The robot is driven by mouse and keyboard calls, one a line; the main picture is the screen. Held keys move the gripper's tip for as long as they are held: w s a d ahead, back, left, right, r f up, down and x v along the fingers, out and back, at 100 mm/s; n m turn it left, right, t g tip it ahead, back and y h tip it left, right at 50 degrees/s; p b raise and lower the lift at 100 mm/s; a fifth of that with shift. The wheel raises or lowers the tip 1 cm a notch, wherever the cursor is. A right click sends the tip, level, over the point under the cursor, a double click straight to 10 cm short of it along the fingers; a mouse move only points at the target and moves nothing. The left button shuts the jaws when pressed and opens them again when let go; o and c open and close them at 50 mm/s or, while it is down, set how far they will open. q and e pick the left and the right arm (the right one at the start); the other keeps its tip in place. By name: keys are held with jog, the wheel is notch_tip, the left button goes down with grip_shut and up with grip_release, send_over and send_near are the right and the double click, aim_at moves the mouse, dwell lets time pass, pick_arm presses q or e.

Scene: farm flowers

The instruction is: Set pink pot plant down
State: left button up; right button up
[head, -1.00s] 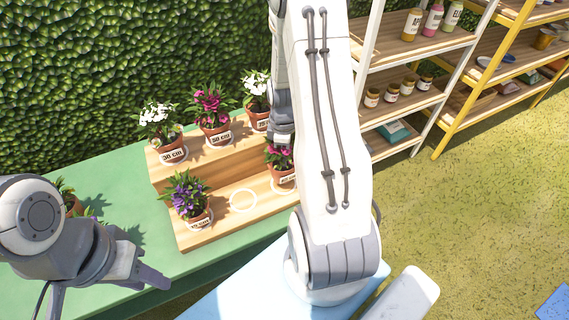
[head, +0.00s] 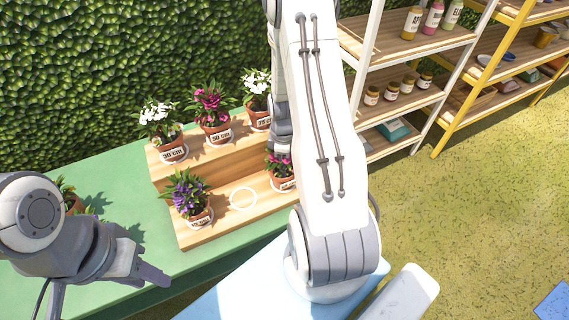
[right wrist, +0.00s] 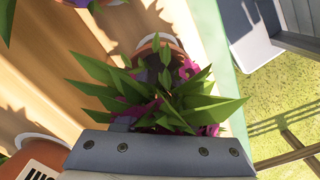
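The pink pot plant (head: 281,168), with magenta flowers in a terracotta pot with a white label, is at the right end of the lower step of the wooden stand (head: 226,222). It looks upright; whether its base touches the step is hard to tell. My right gripper (head: 280,150) is at this plant and moves with it, so it appears shut on it; its fingertips are hidden. In the right wrist view the plant's leaves and flowers (right wrist: 165,100) fill the space before the gripper. My left gripper (head: 108,292) is open and empty at the lower left.
Plants with white (head: 158,125), magenta (head: 212,108) and white (head: 257,90) flowers stand on the upper step. A purple plant (head: 187,195) stands at the lower step's left, beside an empty white ring (head: 243,198). The green table (head: 125,170) surrounds the stand; shelves (head: 405,95) stand right.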

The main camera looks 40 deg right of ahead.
notch_tip(320, 180, up, 12)
jog(key=shift+r+b, duration=0.2)
jog(key=shift+b, duration=0.1)
jog(key=s+a+r, duration=0.1)
jog(key=a+r, duration=0.2)
jog(key=a, duration=0.7)
jog(key=s+a+r, duration=0.1)
jog(key=a+r, duration=0.2)
jog(key=a, duration=0.6)
jog(key=s+a+r+m+y, duration=0.1)
jog(key=s+a+r, duration=0.2)
jog(key=s+a, duration=0.8)
jog(key=s, duration=0.3)
jog(key=shift+s+a, duration=0.15)
jog(key=shift+a, duration=0.15)
